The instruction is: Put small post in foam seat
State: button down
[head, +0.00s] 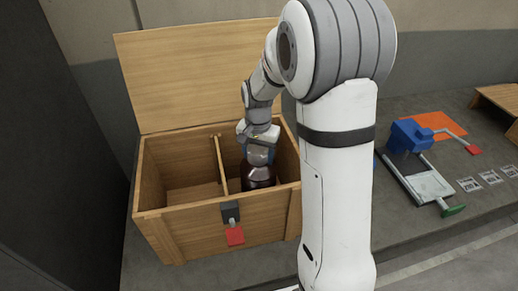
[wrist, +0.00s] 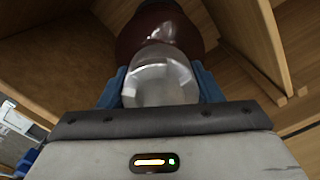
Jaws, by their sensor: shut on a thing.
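My gripper (head: 259,150) reaches down into the right compartment of an open wooden chest. In the wrist view its blue fingers (wrist: 160,82) are shut on the clear faceted top of a dark red-brown bottle (wrist: 158,30). The bottle's dark body also shows in the head view (head: 258,177), below the gripper and inside the chest. Its lower end is hidden by the chest's front wall, so I cannot tell whether it touches the floor. I cannot make out a small post or a foam seat in either view.
The wooden chest (head: 190,215) has a raised lid (head: 195,75), a divider (head: 221,165) and a front latch with a red tab (head: 235,236). Its left compartment looks empty. At right are a blue clamp-like device (head: 408,137), an orange mat (head: 432,121) and several printed labels (head: 490,177).

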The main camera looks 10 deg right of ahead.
jog(key=shift+w+f, duration=0.1)
jog(key=shift+f, duration=1.2)
jog(key=shift+c, duration=2.1)
grip_release()
jog(key=shift+f, duration=0.15)
jog(key=shift+s, duration=0.2)
